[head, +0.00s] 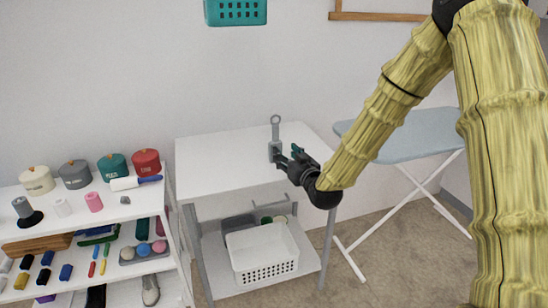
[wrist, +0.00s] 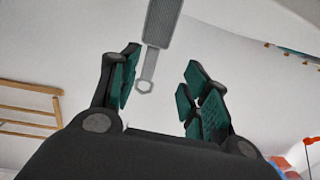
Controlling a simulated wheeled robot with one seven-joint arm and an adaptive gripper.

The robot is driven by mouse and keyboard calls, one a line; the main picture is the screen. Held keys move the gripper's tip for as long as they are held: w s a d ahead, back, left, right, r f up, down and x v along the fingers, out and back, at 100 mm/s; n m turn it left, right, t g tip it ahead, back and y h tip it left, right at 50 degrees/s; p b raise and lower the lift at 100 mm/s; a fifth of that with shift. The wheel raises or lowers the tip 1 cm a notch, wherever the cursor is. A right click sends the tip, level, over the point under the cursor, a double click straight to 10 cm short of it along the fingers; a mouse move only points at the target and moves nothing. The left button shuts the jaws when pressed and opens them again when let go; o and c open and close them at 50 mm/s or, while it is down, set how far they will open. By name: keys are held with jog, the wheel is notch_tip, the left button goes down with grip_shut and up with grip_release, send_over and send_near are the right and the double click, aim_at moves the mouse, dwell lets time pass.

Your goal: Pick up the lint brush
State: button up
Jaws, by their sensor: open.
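The lint brush (head: 275,133) is grey, with a long handle ending in a ring and a broader head below. In the head view it shows at the back right of the white table, ring end up; whether it stands or lies there I cannot tell. My gripper (head: 287,154) is over the table, just right of the brush's lower end, which its dark fingers partly overlap. In the wrist view the brush (wrist: 160,25) comes in from the top, its ring end between the open fingers (wrist: 160,88), closer to the left finger. The fingers look clear of it.
The white table (head: 215,165) is otherwise bare on top, with a white basket (head: 262,252) on its lower shelf. An ironing board (head: 405,135) stands to the right. At left, a shelf holds canisters (head: 111,168) and a blue-handled white roller (head: 135,183). A teal basket (head: 235,12) is on the wall.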

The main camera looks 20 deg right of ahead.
aim_at(277, 135)
jog(key=shift+t, duration=0.3)
jog(key=w, duration=0.2)
jog(key=w+r, duration=0.1)
jog(key=w, duration=0.2)
jog(key=shift+w+r, duration=0.35)
jog(key=shift+r, duration=0.05)
jog(key=shift+w+a, duration=0.15)
jog(key=shift+w, duration=2.85)
grip_shut()
